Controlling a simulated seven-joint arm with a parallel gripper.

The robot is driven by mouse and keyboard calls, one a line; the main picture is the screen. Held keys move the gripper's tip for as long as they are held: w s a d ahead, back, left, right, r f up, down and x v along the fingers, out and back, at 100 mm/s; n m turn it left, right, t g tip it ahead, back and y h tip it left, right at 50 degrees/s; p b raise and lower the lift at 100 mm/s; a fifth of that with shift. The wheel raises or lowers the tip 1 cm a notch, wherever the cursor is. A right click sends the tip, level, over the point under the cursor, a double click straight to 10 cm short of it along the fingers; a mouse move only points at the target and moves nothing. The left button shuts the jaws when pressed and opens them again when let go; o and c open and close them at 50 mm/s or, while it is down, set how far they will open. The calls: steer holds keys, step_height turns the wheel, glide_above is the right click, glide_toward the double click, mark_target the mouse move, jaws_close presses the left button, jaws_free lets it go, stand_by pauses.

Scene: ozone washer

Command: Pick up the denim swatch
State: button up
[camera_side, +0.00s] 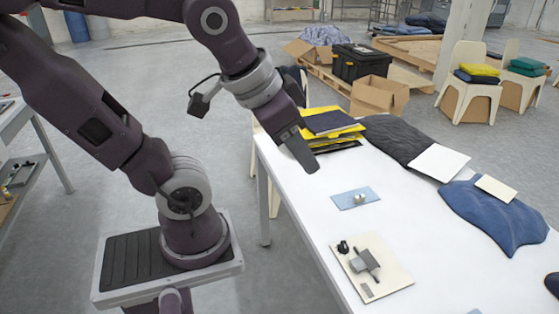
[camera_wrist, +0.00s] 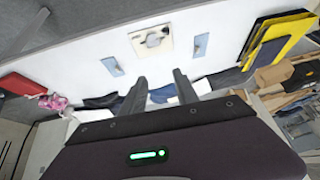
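A second similar blue piece (camera_wrist: 113,67) lies on that board's other side; only a sliver (camera_side: 474,311) shows at the side view's bottom edge. My gripper (camera_side: 309,163) is above the table's left part, apart from the swatch. In the wrist view its two fingers (camera_wrist: 159,76) are spread, with nothing between them.
The cream board (camera_side: 397,275) carries a grey block and a black knob. Yellow and dark folders (camera_side: 330,122) lie near my gripper. Dark grey fabric (camera_side: 398,135), blue cloth (camera_side: 495,214) and pale sheets (camera_side: 438,162) line the far side. Bare tabletop surrounds the swatch.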

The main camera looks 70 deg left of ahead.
steer(key=shift+h, duration=0.4)
steer(key=s, duration=0.1)
steer(key=s+d, duration=0.2)
steer(key=s, duration=0.1)
steer(key=shift+s+f, duration=0.1)
steer(key=shift+o, duration=0.5)
